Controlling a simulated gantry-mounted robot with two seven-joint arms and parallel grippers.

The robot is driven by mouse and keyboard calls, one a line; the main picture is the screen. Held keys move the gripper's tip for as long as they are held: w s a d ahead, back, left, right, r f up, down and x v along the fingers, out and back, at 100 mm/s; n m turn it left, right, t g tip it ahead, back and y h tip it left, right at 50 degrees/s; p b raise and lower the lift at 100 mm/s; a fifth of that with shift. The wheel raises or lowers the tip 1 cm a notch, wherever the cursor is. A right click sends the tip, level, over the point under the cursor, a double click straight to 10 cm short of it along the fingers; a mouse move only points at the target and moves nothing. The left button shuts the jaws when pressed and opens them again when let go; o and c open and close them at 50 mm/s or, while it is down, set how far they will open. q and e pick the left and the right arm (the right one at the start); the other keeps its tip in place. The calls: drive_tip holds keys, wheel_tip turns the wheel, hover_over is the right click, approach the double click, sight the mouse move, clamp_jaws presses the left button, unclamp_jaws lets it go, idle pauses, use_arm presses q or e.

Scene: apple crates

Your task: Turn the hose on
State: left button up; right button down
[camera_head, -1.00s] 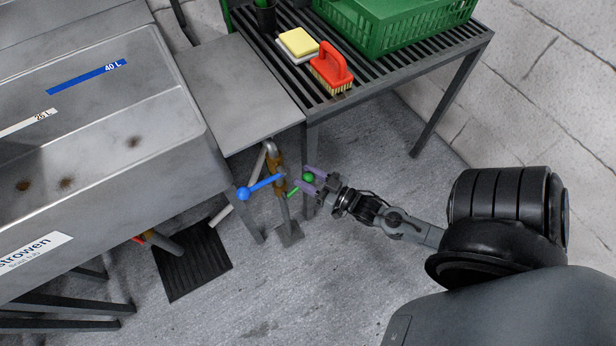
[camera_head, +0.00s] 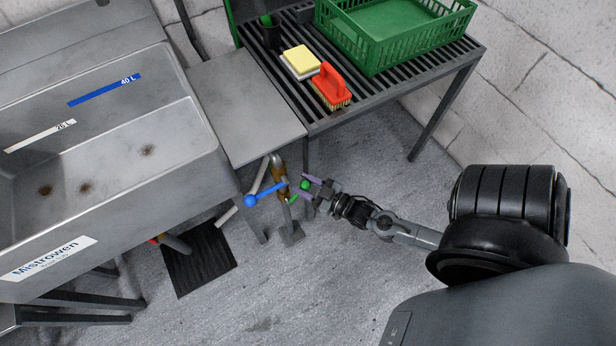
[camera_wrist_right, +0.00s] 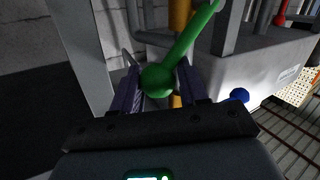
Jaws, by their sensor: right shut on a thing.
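A brass and grey standpipe (camera_head: 279,178) rises from the floor beside the sink. It has a blue lever (camera_head: 250,201) with a ball end pointing left and a green lever with a ball knob (camera_head: 304,185) on its right side. My right gripper (camera_head: 307,186) is at the green knob, its purple fingers on either side. In the right wrist view, the green knob (camera_wrist_right: 158,80) sits between the two fingers of the gripper (camera_wrist_right: 160,86), with the green rod running up and right. The blue ball (camera_wrist_right: 239,95) shows beyond the right finger. My left gripper is out of view.
A steel sink (camera_head: 105,185) fills the left. A grey side shelf (camera_head: 245,115) joins a slatted table (camera_head: 395,88) with a green crate (camera_head: 385,52), a red brush (camera_head: 331,86) and a yellow sponge (camera_head: 301,59). A black mat (camera_head: 200,262) lies on the floor.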

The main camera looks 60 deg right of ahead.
sight(297, 195)
drive_tip(key=a+r+n+g+p, duration=0.1)
drive_tip(key=p, duration=0.3)
drive_tip(key=w+a+n+p, duration=0.1)
drive_tip(key=p, duration=0.3)
drive_tip(key=shift+w+r+n+g+h, duration=0.15)
drive_tip(key=shift+r+n+g+h, duration=0.15)
drive_tip(key=shift+r+n+g, duration=0.1)
drive_tip(key=shift+w+a+f+n+p, duration=0.1)
drive_tip(key=shift+a+f+n+p, duration=0.2)
drive_tip(key=shift+p, duration=0.35)
drive_tip(key=c, duration=1)
unclamp_jaws()
drive_tip(key=o, duration=0.3)
drive_tip(key=shift+r, duration=0.15)
drive_tip(key=shift+o, duration=0.2)
drive_tip(key=p+v, duration=0.3)
drive_tip(key=v, duration=0.7)
drive_tip(key=shift+s+a+r, duration=0.15)
drive_tip(key=shift+s+r, duration=0.05)
drive_tip(key=shift+s, duration=0.15)
